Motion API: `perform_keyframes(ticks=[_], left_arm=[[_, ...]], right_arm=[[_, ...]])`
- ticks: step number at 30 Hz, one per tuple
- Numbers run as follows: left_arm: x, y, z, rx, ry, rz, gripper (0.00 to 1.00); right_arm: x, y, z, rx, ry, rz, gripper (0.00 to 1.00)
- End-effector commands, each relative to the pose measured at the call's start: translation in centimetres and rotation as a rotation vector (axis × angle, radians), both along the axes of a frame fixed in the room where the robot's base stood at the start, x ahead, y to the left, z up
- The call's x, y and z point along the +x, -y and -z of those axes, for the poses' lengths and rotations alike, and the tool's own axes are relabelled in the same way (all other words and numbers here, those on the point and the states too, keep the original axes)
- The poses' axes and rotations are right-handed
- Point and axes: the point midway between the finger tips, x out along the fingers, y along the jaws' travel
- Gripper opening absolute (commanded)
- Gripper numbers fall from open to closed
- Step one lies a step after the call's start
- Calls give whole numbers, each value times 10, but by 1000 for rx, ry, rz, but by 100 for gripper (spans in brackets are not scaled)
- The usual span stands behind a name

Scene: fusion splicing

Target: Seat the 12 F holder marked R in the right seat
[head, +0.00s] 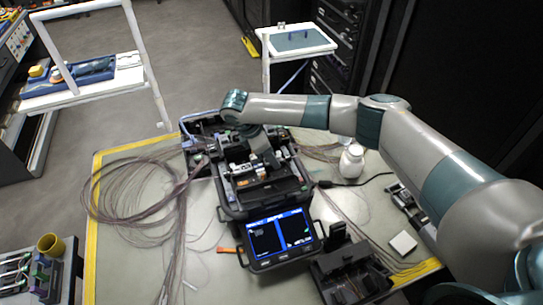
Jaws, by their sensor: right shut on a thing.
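The fusion splicer (262,190) stands open in the middle of the work table, with its lit screen (280,235) at the front. Its seats are small and dark, and I cannot tell the right one apart or read an R mark. My right arm reaches in from the right across the back of the splicer. My right gripper (243,130) points down over the splicer's back left part, mostly hidden by its own wrist. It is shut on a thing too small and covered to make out. My left gripper is not in view.
Thin fibre coils (125,195) spread over the table's left side. A white bottle (351,161) stands right of the splicer. A black tray (350,275) and a white block (403,243) lie at the front right. A yellow cup (50,245) stands at the lower left.

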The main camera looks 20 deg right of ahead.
Motion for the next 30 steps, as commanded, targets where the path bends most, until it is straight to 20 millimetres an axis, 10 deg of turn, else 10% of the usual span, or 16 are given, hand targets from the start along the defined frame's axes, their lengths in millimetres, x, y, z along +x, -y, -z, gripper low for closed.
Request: perform_keyframes(ticks=[5,6,8,20,30], left_arm=[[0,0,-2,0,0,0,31],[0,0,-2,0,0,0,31],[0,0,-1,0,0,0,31],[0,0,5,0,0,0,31],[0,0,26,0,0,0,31]], right_arm=[[0,0,0,0,0,0,3],[0,0,1,0,1,0,35],[0,0,1,0,0,0,47],[0,-6,-9,2,1,0,50],[0,-27,-58,2,5,-2,50]])
